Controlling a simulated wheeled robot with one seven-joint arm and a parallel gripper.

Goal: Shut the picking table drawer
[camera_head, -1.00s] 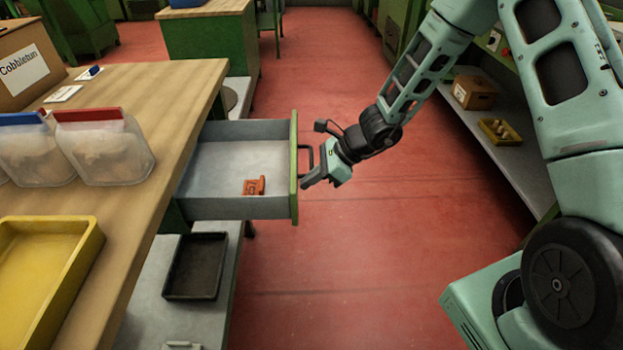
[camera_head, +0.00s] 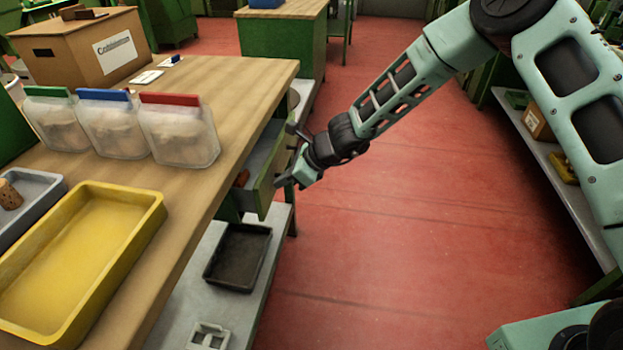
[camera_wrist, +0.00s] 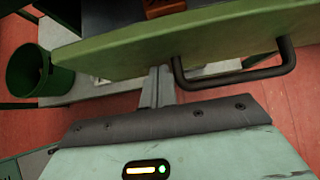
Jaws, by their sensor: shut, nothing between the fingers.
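The picking table drawer (camera_head: 270,158) has a green front and grey inside. In the head view it stands partly open, with a narrow gap showing past the table edge. An orange-brown item (camera_head: 242,177) lies inside it. In the wrist view the green drawer front (camera_wrist: 200,50) spans the top, with its dark bar handle (camera_wrist: 238,76) on the right. My gripper (camera_head: 284,183) is shut and empty, at the outer side of the drawer front. In the wrist view its fingers (camera_wrist: 157,82) are beside the handle, close to the front; whether they touch is unclear.
The wooden tabletop (camera_head: 200,100) holds several clear bags, a yellow tray (camera_head: 150,205) and a cardboard box (camera_head: 75,55). A black tray (camera_head: 240,258) sits on the lower shelf. The red floor right of the drawer is clear. A shelf (camera_head: 555,165) stands at the right.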

